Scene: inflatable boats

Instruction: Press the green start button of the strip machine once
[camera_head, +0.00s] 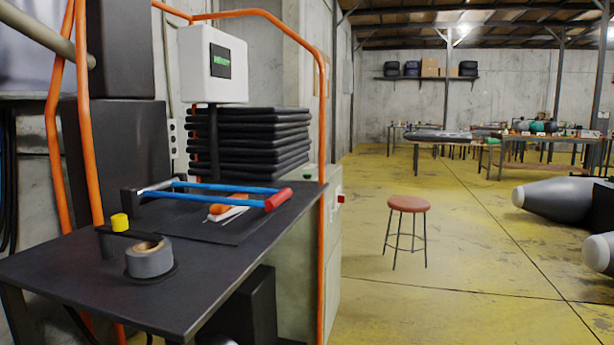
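A machine stands at the left behind orange tubes (323,120). I cannot tell for certain which part is the strip machine. A white control box (213,65) has a small dark screen (221,61) with green lettering, too small to read surely. Below and right, a pale cabinet (333,240) carries a small red knob or button (341,198) on its right side. My gripper is not in view.
A dark table (60,270) fills the lower left. It bears a grey tape roll (149,260), a yellow-capped piece (120,221) and a blue-framed tool (215,190). A red-topped stool (408,204) stands on open yellow floor. Grey inflatable tubes (555,200) lie at right.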

